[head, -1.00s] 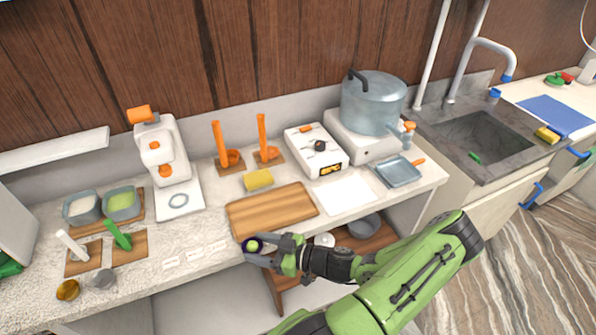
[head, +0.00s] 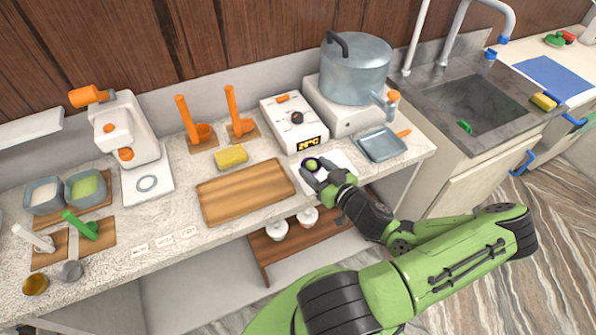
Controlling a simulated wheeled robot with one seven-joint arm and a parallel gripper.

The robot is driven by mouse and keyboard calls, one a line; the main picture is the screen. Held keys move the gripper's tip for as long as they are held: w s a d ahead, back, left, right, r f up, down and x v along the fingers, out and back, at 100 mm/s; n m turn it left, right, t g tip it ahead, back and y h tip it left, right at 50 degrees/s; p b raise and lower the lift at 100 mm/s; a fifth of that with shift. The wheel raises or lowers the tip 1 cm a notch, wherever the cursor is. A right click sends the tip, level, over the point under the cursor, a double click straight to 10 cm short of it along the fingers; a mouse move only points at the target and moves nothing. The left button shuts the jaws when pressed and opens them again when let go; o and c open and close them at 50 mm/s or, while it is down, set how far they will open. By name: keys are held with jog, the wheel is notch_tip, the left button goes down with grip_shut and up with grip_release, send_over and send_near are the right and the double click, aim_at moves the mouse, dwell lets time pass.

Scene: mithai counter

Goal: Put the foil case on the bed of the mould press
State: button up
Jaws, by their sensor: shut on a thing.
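The mould press (head: 125,135) is a white machine with an orange handle on the left half of the counter. Its flat white bed (head: 160,183) carries a grey ring (head: 147,184) and nothing else that I can see. My gripper (head: 311,172) is shut on a small dark purple case with green in it, which I take for the foil case (head: 311,165). The gripper is at the white sheet (head: 338,160), right of the wooden board and well right of the press. The fingers hide part of the case. I cannot tell whether it touches the sheet.
Orange-handled tools (head: 203,132), a white display box (head: 297,125) and a big pot (head: 355,68) stand behind. A blue-grey tray (head: 380,144) is right. A gold cup (head: 36,284) stands front left.

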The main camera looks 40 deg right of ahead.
jog(key=shift+w+d+f+b, duration=0.15)
jog(key=shift+w+f+b, duration=0.15)
jog(key=shift+f+b, duration=0.55)
jog(key=shift+w+r+b, duration=0.15)
jog(key=shift+w+b, duration=0.15)
jog(key=shift+b, duration=0.55)
jog(key=w+b, duration=0.1)
jog(key=w, duration=0.1)
jog(key=w+d+b, duration=0.1)
jog(key=w, duration=0.1)
jog(key=w+f+b, duration=0.1)
jog(key=w, duration=0.1)
jog(key=shift+w+d, duration=0.25)
jog(key=shift+d, duration=0.15)
notch_tip(320, 180, down, 4)
jog(key=shift+r+b, duration=0.1)
jog(key=shift+b, duration=0.3)
jog(key=shift+w+d+f, duration=0.1)
jog(key=shift+w+f, duration=0.05)
jog(key=shift+f, duration=0.25)
